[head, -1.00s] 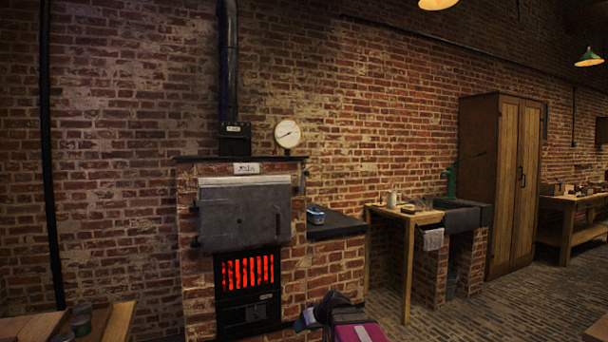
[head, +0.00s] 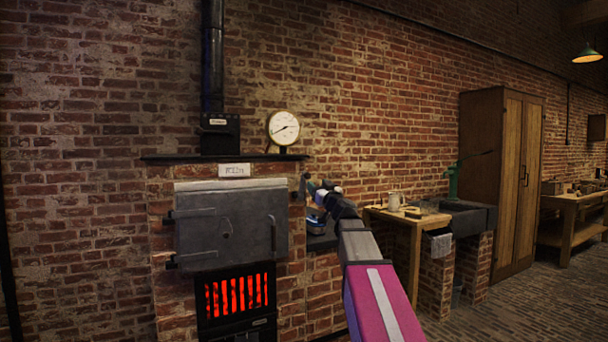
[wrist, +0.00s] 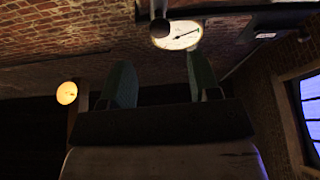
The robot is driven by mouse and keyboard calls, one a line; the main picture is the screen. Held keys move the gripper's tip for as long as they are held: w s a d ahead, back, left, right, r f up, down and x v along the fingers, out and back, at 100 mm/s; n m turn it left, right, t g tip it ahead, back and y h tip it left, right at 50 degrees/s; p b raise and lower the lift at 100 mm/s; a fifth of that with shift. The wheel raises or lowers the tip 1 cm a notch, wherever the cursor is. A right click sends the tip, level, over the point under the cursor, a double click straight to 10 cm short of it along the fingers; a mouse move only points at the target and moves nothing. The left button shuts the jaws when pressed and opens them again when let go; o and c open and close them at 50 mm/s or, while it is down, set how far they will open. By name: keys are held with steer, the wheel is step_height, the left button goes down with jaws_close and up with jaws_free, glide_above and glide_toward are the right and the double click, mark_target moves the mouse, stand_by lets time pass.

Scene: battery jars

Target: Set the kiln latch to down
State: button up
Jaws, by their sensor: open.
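The kiln (head: 160,270) stands against the brick wall with its grey door (head: 225,235) closed. A small dark lever, which looks like the kiln latch (head: 303,187), sticks up at the kiln's right front edge, beside the door. My gripper (head: 314,187) is just right of it, with my arm reaching up from the lower right. In the wrist view my gripper (wrist: 160,80) is open and empty, its two green fingers apart. A dark rod with a round end, likely the latch (wrist: 159,28), shows beyond and between the fingertips. Contact cannot be told.
A round gauge (head: 284,128) stands on the kiln's top ledge (head: 225,157). The glowing grate (head: 237,295) is below the door. A dark side shelf (head: 322,241) with a blue item lies under my gripper. A wooden table (head: 400,222) and sink stand to the right.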

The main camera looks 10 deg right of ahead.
mark_target(305, 173)
steer(key=x, duration=1)
steer(key=shift+w+a+r, duration=0.1)
steer(key=shift+w+r, duration=0.1)
steer(key=shift+w, duration=0.15)
jaws_close()
